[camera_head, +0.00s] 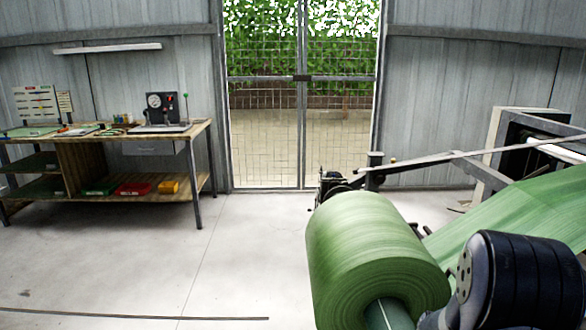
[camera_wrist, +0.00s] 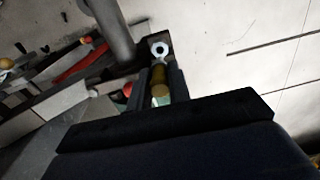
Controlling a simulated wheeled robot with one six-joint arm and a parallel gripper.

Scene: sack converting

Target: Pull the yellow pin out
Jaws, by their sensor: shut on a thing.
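In the wrist view, a short yellow pin (camera_wrist: 160,92) with a pale metal ring at its far end lies between the two dark fingers of my gripper (camera_wrist: 161,73). The fingers are shut on the pin, one along each side of it. I cannot tell whether the pin still sits in a hole. In the head view neither the pin nor my gripper shows; my dark arm fills the lower right corner.
A large green film roll (camera_head: 371,250) stands in front of my arm, its web running right on a machine frame (camera_head: 495,150). A grey tube and a red part (camera_wrist: 80,66) lie near the pin. A wooden workbench (camera_head: 75,140) stands left; the floor between is clear.

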